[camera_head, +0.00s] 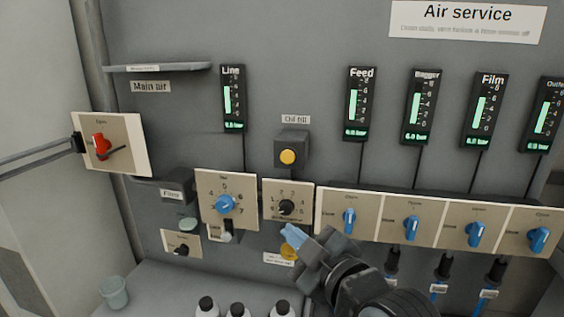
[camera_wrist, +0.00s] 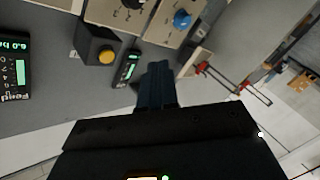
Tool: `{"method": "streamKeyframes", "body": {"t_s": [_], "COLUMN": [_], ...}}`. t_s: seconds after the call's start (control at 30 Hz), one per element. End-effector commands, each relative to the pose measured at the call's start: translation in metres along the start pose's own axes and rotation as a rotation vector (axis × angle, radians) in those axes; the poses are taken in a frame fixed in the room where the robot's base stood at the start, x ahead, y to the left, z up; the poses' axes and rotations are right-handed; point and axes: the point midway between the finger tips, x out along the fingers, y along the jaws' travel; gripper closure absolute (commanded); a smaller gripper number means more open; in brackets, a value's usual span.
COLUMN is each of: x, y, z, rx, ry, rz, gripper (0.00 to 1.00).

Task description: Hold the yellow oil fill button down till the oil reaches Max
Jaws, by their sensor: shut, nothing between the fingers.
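The round yellow button (camera_head: 288,157) sits on a dark grey box under the "Oil fill" label (camera_head: 296,119). It also shows in the wrist view (camera_wrist: 106,57), left of my fingers. My gripper (camera_head: 293,236) is shut and empty, its blue fingertips below the button and apart from it. In the wrist view the closed fingers (camera_wrist: 155,80) point toward the panel. A yellow part (camera_head: 289,251), perhaps the oil bowl, shows below the black-knob dial and is partly hidden by my gripper. I cannot read an oil level or a Max mark.
A black-knob dial plate (camera_head: 270,208) lies between the button and my fingertips. A blue-knob plate (camera_head: 208,182) is to its left, a row of blue valves (camera_head: 412,227) to its right. A red valve handle (camera_head: 100,146) is at far left. White bottles (camera_head: 237,310) stand below.

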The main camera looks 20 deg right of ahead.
Motion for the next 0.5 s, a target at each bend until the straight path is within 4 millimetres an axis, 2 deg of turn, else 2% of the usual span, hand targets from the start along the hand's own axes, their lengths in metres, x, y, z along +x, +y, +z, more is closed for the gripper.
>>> {"method": "streamKeyframes", "body": {"t_s": [0.03, 0.2, 0.37, 0.5], "x": [0.009, 0.031, 0.040, 0.042], "y": [0.014, 0.040, 0.052, 0.055], "z": [-0.015, -0.044, -0.059, -0.062], "rx": [-0.028, -0.107, -0.149, -0.161], "ry": [0.014, 0.036, 0.048, 0.049], "rz": [0.003, -0.006, -0.009, -0.012], "gripper": [1.00, 1.00, 1.00, 1.00]}}
